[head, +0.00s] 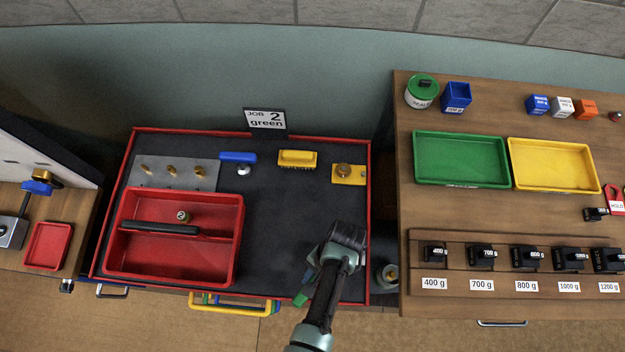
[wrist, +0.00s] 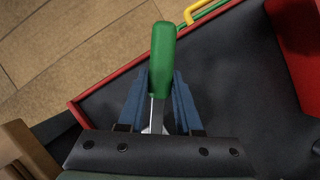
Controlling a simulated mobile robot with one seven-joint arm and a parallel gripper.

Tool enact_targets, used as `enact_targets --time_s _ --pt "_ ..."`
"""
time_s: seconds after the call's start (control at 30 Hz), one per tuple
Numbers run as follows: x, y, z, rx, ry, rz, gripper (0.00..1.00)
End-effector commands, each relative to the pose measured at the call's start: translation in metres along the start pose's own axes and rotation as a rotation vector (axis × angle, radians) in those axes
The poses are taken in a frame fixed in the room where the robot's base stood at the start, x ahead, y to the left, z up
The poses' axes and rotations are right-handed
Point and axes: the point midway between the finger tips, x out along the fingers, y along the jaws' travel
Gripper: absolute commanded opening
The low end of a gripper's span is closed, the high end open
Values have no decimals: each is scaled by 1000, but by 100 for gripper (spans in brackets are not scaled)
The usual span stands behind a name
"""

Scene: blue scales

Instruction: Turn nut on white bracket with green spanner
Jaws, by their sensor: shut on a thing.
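My gripper (head: 313,272) is low over the front right of the dark, red-edged work surface. It is shut on the green spanner (wrist: 162,62). In the wrist view the green handle points away from the palm, and its metal shank lies between the blue fingers (wrist: 158,105). The spanner's jaw end is hidden by the gripper. In the head view a bit of the green handle (head: 301,299) shows below the fingers. I cannot pick out a white bracket for certain. A grey fitting with a brass top (head: 388,275) stands just right of the work surface, partly in shadow.
A red tote (head: 236,250) fills the front left. Behind it are a steel plate with brass pegs (head: 150,182), a blue-handled tool (head: 238,157), a yellow brush (head: 297,157) and a yellow plate with a brass nut (head: 357,180). The middle is clear. A wooden table (head: 405,200) stands right.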

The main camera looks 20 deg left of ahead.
Motion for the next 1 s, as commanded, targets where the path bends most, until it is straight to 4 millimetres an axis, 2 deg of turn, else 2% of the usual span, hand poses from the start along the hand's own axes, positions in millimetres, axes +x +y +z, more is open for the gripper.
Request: enact_targets --time_s 0.17,0.5,1.0 --pt "-1 2 0 -9 1 5 0" --pt "-1 15 -1 -132 0 57 0" --pt "-2 21 -2 -177 1 77 0"
